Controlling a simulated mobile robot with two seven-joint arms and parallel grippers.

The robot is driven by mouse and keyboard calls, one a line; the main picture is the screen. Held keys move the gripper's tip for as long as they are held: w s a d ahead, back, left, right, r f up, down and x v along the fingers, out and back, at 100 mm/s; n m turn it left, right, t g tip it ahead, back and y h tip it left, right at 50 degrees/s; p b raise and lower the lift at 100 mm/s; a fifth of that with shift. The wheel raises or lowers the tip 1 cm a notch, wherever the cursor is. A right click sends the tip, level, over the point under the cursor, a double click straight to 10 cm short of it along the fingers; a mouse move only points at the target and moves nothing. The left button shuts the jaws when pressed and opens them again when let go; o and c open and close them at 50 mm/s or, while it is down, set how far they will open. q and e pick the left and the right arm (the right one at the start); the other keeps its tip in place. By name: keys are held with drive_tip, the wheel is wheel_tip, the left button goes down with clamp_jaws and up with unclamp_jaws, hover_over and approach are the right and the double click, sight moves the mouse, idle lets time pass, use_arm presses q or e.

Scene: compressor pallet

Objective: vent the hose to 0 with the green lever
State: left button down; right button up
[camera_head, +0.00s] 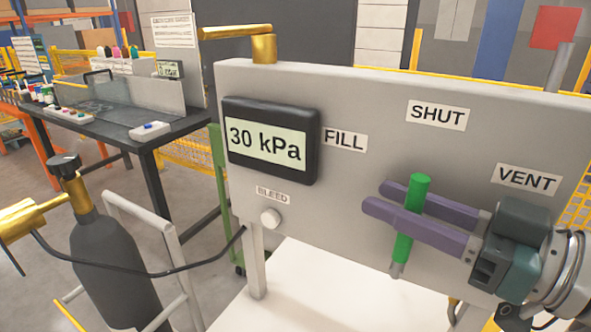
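The green lever (412,190) stands nearly upright on the front of the grey panel (350,90), its top leaning slightly right, below the SHUT label (437,115). The FILL label (344,140) is to its left and the VENT label (528,179) to its right. My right gripper (408,212) comes in from the right, its two purple fingers on either side of the lever and apparently closed on it. The display (268,141) reads 30 kPa. A black hose (160,272) runs from the gas cylinder towards the panel. My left gripper is out of view.
A white knob (271,218) sits under the BLEED label (272,195). A brass pipe (240,33) tops the panel. A dark cylinder (105,270) with brass fittings stands at left by a white rail. A black workbench (125,135) is behind. The pale surface under the panel looks clear.

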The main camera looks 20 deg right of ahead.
drive_tip(key=shift+x, duration=0.85)
drive_tip(key=shift+c, duration=0.2)
clamp_jaws()
idle(0.7)
